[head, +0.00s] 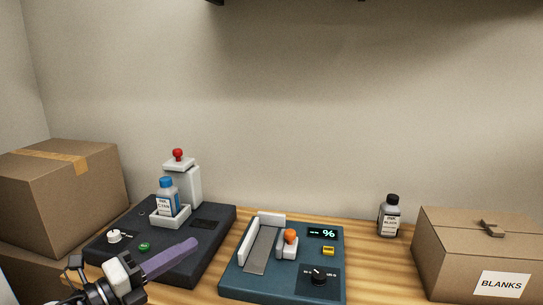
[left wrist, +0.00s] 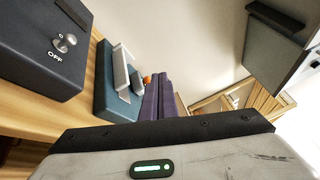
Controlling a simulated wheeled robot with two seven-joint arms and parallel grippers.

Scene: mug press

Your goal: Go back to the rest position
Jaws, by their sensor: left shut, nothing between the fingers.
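My left gripper (head: 190,245) shows at the lower left of the head view, with long purple fingers shut and empty. Its fingers lie over the front right part of the dark machine (head: 213,226); whether they touch it I cannot tell. In the left wrist view the closed fingers (left wrist: 157,82) point towards the blue-green machine, which also shows in the head view (head: 232,276). A cyan ink bottle (head: 166,198) with a blue cap stands upright in the dark machine's white holder. My right gripper is in neither view.
A black ink bottle (head: 389,217) stands at the back right of the wooden table (head: 375,262), beside a cardboard box (head: 445,258) labelled BLANKS. Brown boxes (head: 60,200) are stacked at the left.

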